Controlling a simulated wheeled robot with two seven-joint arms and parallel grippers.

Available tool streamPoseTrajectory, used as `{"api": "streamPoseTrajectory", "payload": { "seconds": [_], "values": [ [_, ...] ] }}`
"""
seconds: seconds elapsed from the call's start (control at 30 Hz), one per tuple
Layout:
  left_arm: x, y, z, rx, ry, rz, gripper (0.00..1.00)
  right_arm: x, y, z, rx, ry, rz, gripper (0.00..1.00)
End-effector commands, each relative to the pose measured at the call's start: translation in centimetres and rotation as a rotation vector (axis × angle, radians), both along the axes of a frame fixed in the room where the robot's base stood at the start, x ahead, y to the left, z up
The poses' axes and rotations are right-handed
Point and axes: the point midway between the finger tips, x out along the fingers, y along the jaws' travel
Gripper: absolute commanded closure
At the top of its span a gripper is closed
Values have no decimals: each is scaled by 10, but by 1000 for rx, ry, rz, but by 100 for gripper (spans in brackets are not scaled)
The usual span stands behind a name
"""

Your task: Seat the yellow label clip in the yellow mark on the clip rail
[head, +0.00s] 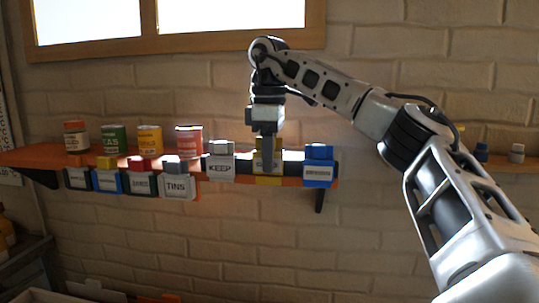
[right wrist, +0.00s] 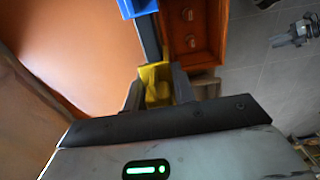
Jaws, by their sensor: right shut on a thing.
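My right gripper (head: 266,165) points down at the shelf front, shut on the yellow label clip (head: 277,178). The clip has a pale label face, partly covered by the fingers. In the right wrist view the yellow clip (right wrist: 155,75) sits between the fingertips (right wrist: 158,97), at the near end of the dark clip rail (right wrist: 149,38). In the head view the clip is at rail height, between the white KEEP clip (head: 221,165) and the blue clip (head: 318,170). The yellow mark is not distinguishable behind it, and I cannot tell whether the clip is fully seated.
Several other clips, including the grey TINS clip (head: 178,180), line the orange shelf (head: 40,156) to the left. Several cans, such as the red-and-white can (head: 189,139), stand behind them. A grey mechanical part, possibly my left gripper (right wrist: 291,38), shows far off in the right wrist view.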

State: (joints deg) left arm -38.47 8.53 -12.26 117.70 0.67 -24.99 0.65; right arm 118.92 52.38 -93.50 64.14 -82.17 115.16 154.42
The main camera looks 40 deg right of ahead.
Motion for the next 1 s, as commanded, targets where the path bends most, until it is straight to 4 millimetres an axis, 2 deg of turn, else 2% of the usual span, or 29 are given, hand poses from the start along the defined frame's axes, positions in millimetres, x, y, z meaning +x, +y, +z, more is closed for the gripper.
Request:
{"api": "streamPoseTrajectory", "payload": {
  "seconds": [0.4, 0.73, 1.0],
  "values": [
    [0, 0, -2, 2, -2, 0, 64, 0, 0, -1, 0, 0, 0, 98],
    [1, 0, -6, 1, -6, 1, 64, 0, 0, -12, 0, 0, -1, 98],
    [1, 0, -4, 1, -5, 1, 64, 0, 0, -10, 0, 0, 0, 98]
  ]
}}
